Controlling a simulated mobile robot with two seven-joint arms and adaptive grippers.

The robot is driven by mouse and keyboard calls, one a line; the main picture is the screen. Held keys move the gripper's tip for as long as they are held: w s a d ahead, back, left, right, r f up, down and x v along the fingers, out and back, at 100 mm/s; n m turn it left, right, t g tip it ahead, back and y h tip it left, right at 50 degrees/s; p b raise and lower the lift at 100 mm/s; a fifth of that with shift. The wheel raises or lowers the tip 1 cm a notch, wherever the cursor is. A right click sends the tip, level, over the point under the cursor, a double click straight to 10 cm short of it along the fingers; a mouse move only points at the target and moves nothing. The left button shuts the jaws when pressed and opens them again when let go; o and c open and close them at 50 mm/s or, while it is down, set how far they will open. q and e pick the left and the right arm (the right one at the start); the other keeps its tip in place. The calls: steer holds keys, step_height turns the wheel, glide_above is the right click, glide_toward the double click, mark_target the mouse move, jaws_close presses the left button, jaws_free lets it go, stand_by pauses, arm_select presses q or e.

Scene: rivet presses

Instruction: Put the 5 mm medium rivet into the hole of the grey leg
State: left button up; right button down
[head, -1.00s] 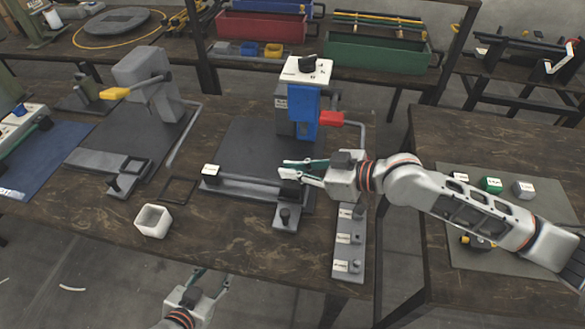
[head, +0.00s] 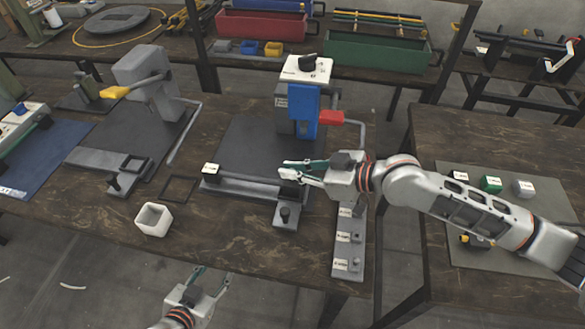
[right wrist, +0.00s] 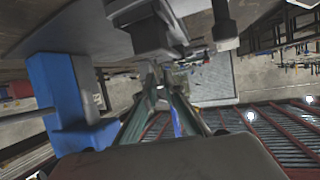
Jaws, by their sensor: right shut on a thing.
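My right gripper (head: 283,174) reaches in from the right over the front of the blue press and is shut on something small. Its fingers also show in the right wrist view (right wrist: 160,92), close together; the held thing is too small to identify as the 5 mm medium rivet. Below the fingertips, a grey bar (head: 240,189), perhaps the grey leg, lies across the press fixture, its right end near a dark block. Its hole cannot be made out. My left gripper (head: 212,278) is open and empty at the bottom edge, before the table.
The blue press (head: 303,110) with a red handle stands just behind my right gripper. A labelled grey strip (head: 347,245) lies at the table's right edge. A white open box (head: 153,220) and a grey press (head: 145,80) are to the left.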

steer(key=shift+f+b, duration=0.75)
steer(key=shift+f, duration=0.5)
steer(key=c, duration=2)
jaws_free()
steer(key=shift+c, duration=0.2)
steer(key=shift+f, duration=0.15)
steer(key=v, duration=1.2)
